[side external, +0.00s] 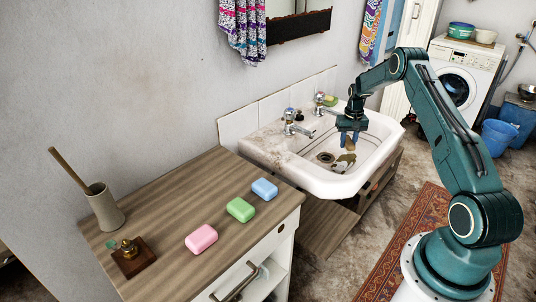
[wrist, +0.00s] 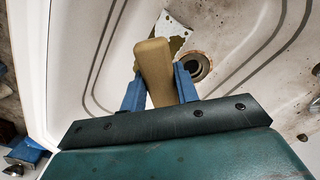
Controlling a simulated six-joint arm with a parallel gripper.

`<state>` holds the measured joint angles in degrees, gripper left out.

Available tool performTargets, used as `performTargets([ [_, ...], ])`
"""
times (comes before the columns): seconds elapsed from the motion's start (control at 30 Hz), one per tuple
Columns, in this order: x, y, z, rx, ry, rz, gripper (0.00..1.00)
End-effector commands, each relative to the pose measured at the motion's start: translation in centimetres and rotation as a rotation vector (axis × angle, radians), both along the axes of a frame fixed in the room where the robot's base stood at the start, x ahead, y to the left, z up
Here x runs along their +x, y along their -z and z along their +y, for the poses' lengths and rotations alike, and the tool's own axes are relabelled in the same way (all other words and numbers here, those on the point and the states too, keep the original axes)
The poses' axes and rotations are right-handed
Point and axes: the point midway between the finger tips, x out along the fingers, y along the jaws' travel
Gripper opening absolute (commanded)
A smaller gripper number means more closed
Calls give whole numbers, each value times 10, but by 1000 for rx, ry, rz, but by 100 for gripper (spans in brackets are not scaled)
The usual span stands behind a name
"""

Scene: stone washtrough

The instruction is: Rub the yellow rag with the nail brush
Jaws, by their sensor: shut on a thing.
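My gripper (wrist: 158,88) is shut on the nail brush (wrist: 154,66), a tan, wooden-looking block between the blue fingers. In the side view my gripper (side external: 348,136) hangs inside the white basin (side external: 318,190), with part of the brush (side external: 350,145) below the fingers. A patchy olive-yellow and whitish piece (wrist: 172,27), which seems to be the yellow rag, lies on the basin floor beyond the brush. In the side view it is an olive patch (side external: 345,159) below the gripper. I cannot tell whether the brush touches it. The brush's bristles are hidden.
The drain (wrist: 198,66) is right of the brush. Two taps (side external: 290,120) stand at the basin's back, with a green-yellow item (side external: 330,100) on the rim. Pink (side external: 201,239), green (side external: 240,209) and blue soaps (side external: 264,189) lie on the wooden counter (side external: 180,195).

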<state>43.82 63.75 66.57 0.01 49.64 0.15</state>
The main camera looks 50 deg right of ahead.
Motion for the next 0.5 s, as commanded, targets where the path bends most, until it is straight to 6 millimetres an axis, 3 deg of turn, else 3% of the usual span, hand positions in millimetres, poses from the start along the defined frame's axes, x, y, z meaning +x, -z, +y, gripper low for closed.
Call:
performTargets([
  [0.27, 0, -5, -4, -1, 106, -1, 8],
  [0.5, 1, -13, -11, -1, 331, -2, 8],
])
